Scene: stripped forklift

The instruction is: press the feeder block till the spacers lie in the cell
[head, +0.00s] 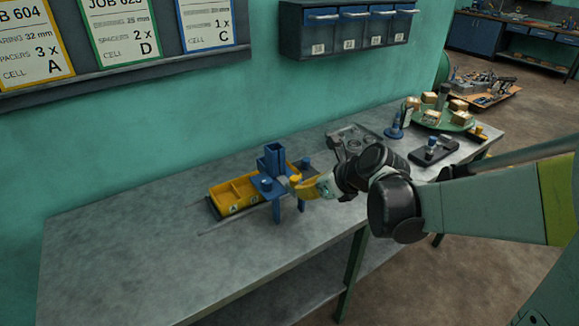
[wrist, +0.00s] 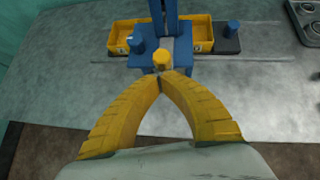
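The blue feeder (head: 272,162) stands astride the yellow tray (head: 233,193) on the bench, with an upright square tube on top. In the wrist view, a round yellow knob (wrist: 161,60) sits at the near side of the blue feeder body (wrist: 172,56); I take it to belong to the feeder block. My gripper (wrist: 160,76) has its yellow fingertips together, empty, just in front of the knob. I cannot tell whether they touch it. In the head view my gripper (head: 297,189) is at the feeder's right side. The feeder covers part of the tray, and I see no spacers.
Thin rails (head: 226,225) run along the tray on the grey bench (head: 130,250). A grey tray with round recesses (head: 355,140) and a green turntable with boxes (head: 440,117) stand to the right. Job cards (head: 122,28) hang above. The bench's left part is clear.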

